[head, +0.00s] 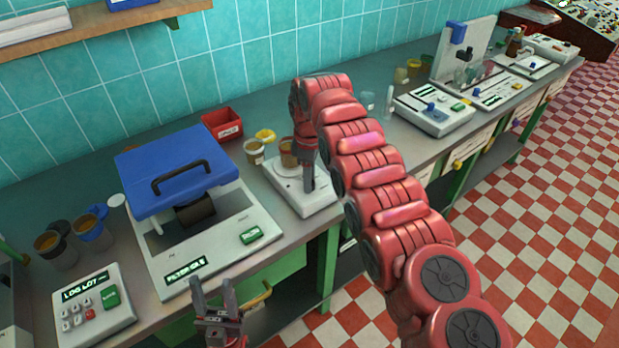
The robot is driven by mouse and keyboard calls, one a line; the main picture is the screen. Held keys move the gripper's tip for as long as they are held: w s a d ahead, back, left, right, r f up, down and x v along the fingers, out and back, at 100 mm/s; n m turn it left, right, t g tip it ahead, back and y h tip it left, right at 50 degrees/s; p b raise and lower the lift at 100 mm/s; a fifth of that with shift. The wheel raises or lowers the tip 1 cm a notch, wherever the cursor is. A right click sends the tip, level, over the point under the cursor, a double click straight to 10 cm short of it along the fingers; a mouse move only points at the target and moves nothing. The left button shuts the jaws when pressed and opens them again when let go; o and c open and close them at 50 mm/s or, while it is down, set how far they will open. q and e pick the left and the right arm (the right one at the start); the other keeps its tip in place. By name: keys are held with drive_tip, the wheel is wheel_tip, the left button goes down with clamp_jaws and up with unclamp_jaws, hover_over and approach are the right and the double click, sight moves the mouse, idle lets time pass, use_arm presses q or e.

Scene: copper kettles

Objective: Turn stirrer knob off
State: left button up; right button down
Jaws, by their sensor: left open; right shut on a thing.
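The stirrer (286,180) is a small white unit on the grey bench, with an amber-filled jar (288,155) on its plate. My red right arm reaches in from the lower right and bends down over it. My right gripper (309,187) points down at the front right of the stirrer and is shut at the knob, which the fingers hide. The knob's setting cannot be seen. My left gripper (213,290) is open and empty, in front of the bench edge and pointing up.
A white device with a blue lid (176,165) stands left of the stirrer. A red bin (222,124), a jar (254,152) and a yellow dish (265,135) sit behind. A keypad box (95,303) is at front left. Another white device (433,110) stands right of my arm.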

drive_tip(key=shift+n, duration=0.5)
drive_tip(key=shift+c, duration=2.4)
unclamp_jaws()
wheel_tip(320, 180, up, 3)
drive_tip(key=shift+a+f, duration=0.1)
wheel_tip(320, 180, up, 15)
drive_tip(key=p, duration=1.4)
drive_tip(key=shift+f, duration=0.2)
